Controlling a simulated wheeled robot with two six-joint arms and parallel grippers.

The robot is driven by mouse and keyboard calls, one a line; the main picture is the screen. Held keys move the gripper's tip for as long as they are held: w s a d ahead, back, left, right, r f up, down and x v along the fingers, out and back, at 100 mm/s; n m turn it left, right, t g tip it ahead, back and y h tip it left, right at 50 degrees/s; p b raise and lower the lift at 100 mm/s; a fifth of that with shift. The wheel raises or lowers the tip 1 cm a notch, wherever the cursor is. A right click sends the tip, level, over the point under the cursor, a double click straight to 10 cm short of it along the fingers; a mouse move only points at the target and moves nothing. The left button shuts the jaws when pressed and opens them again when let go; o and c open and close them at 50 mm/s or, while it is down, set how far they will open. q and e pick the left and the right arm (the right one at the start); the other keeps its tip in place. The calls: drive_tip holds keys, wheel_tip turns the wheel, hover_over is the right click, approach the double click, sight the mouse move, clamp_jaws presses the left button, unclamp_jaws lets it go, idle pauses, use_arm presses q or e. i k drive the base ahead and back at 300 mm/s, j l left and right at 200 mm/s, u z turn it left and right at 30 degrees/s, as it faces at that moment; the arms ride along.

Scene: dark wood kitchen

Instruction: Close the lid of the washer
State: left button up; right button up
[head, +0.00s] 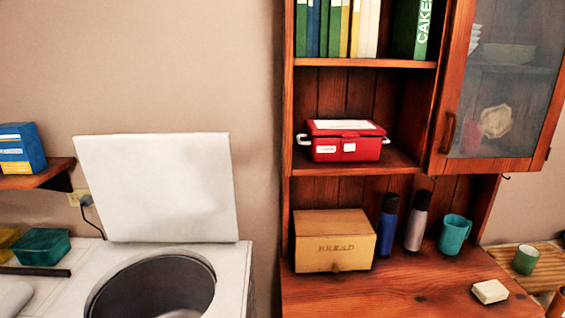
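The washer (232,270) is a white top-loader at the lower left. Its lid (157,188) is a flat white panel that stands open, nearly upright, at the back edge of the washer. The round dark drum opening (150,285) is uncovered in front of the lid, and its lower part is cut off by the frame. Neither of my grippers shows in the head view.
Right of the washer stands a wooden cabinet (360,295) with a bread box (335,240), two bottles and a teal mug (454,234) on its counter. A wall shelf (40,175) with a blue box is left of the lid. The space above the drum looks clear.

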sight(151, 187)
drive_tip(key=u, duration=1.2)
